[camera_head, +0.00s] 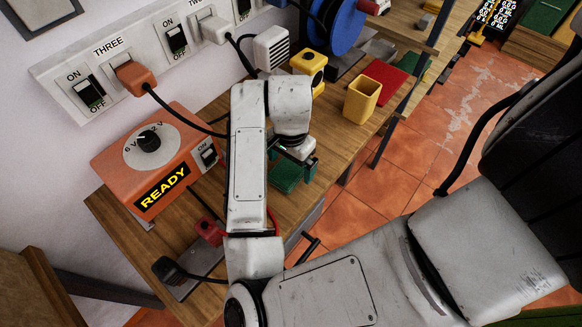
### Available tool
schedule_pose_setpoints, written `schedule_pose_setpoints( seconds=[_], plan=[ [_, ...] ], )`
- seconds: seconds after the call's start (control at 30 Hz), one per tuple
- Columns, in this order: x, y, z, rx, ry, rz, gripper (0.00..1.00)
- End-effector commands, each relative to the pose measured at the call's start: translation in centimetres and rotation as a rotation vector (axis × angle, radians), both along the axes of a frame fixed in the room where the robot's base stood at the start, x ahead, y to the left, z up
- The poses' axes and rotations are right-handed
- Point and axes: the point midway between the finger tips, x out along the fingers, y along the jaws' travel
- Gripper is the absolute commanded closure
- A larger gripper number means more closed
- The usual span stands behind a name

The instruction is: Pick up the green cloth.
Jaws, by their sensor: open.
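My gripper (291,160) hangs over the wooden bench, pointing down, with its dark fingers apart and nothing seen between them. A green item that looks like a folded cloth (286,181) lies on the bench just below my gripper. My gripper and arm hide its upper and left parts. I cannot tell whether the fingers touch it. A second flat green piece (417,63) lies farther back, beside a flat red piece (385,77); I cannot tell if these are cloths.
On the wooden bench (130,224), an orange power box (117,161) reading "READY" stands left of my arm. A yellow open container (361,101), a yellow block (309,64) and a blue reel (345,28) stand behind. Cables hang from the wall sockets. Bare bench shows right of the gripper.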

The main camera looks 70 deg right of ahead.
Motion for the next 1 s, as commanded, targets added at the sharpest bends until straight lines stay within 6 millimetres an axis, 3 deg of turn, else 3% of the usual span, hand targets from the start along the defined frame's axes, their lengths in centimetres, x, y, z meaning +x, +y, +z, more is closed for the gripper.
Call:
schedule_pose_setpoints(
  seconds=[0.13, 0.37, 0.9, 1.0],
  plan=[
    [0.00, 0.03, -1.23, 0.001, 0.001, 0.001, 0.00],
    [-0.01, -0.01, -1.36, 0.000, 0.000, 0.000, 0.00],
    [0.00, -0.01, -1.33, 0.000, -0.001, 0.000, 0.51],
    [-0.01, -0.02, -1.32, 0.000, -0.001, 0.000, 0.56]
  ],
)
